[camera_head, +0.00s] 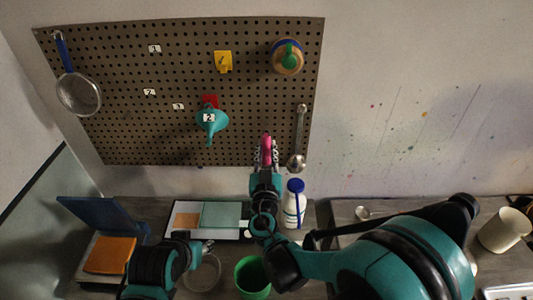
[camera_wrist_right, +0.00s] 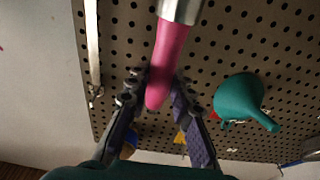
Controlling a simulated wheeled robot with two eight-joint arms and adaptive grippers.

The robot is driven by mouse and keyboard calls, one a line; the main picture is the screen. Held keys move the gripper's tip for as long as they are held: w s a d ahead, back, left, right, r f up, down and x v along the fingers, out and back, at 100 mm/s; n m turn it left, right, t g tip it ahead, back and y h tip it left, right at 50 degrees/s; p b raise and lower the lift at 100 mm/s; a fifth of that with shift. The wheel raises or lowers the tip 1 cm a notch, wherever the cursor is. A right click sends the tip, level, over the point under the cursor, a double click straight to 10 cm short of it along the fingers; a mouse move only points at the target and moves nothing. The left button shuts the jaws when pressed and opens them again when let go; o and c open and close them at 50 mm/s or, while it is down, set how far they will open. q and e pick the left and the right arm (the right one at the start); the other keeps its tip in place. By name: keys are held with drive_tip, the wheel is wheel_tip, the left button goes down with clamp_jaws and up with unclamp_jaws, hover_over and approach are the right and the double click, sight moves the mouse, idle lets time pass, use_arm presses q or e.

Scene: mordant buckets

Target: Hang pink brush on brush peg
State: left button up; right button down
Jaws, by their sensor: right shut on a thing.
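The pink brush (camera_head: 266,150) is upright in my right gripper (camera_head: 266,160), in front of the lower right part of the pegboard (camera_head: 140,110). In the right wrist view the brush's pink handle (camera_wrist_right: 167,62) and metal collar (camera_wrist_right: 180,10) show between the two fingers of the right gripper (camera_wrist_right: 156,90). Its bristles are out of that view. A yellow holder (camera_head: 223,61) is high on the board; I cannot tell which fitting is the brush peg.
A teal funnel (camera_head: 212,122) hangs left of the right gripper, a metal ladle (camera_head: 300,140) right of it. A strainer (camera_head: 78,94) and a round tan item (camera_head: 287,62) also hang there. Below are a white bottle (camera_head: 293,208), a green bucket (camera_head: 252,280) and a beige cup (camera_head: 503,230).

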drive_tip(key=shift+w+p, duration=0.35)
drive_tip(key=shift+w, duration=1.8)
drive_tip(key=shift+w+f+b, duration=0.4)
drive_tip(key=shift+w+b, duration=0.05)
drive_tip(key=shift+b, duration=0.2)
drive_tip(key=c, duration=1.3)
unclamp_jaws()
drive_tip(key=shift+o, duration=0.2)
drive_tip(key=shift+s, duration=0.1)
